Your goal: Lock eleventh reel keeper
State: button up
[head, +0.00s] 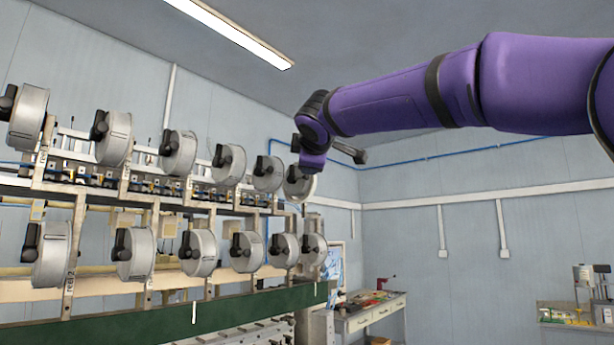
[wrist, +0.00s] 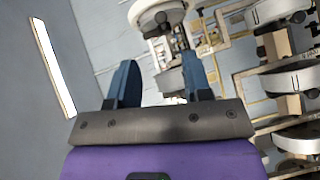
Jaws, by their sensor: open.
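Grey reels hang in two rows on a winder rack, each with a black keeper on its hub; several show in each row. In the head view the farthest upper reel (head: 300,186) is partly behind my wrist, and the farthest lower reel (head: 314,250) is below it. I cannot tell which is the eleventh. In the wrist view my gripper (wrist: 159,66) is open and empty. Another reel (wrist: 150,8) with a black keeper (wrist: 161,24) lies above, apart from the fingertips.
A green beam (head: 170,314) runs along the rack's front below the lower row. More reels (wrist: 285,83) stand at the right in the wrist view. A workbench (head: 375,312) with tools stands beyond the rack. The space right of the rack looks open.

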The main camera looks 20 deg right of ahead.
aim_at(307, 176)
jog(key=x, duration=1)
jog(key=shift+w, duration=0.15)
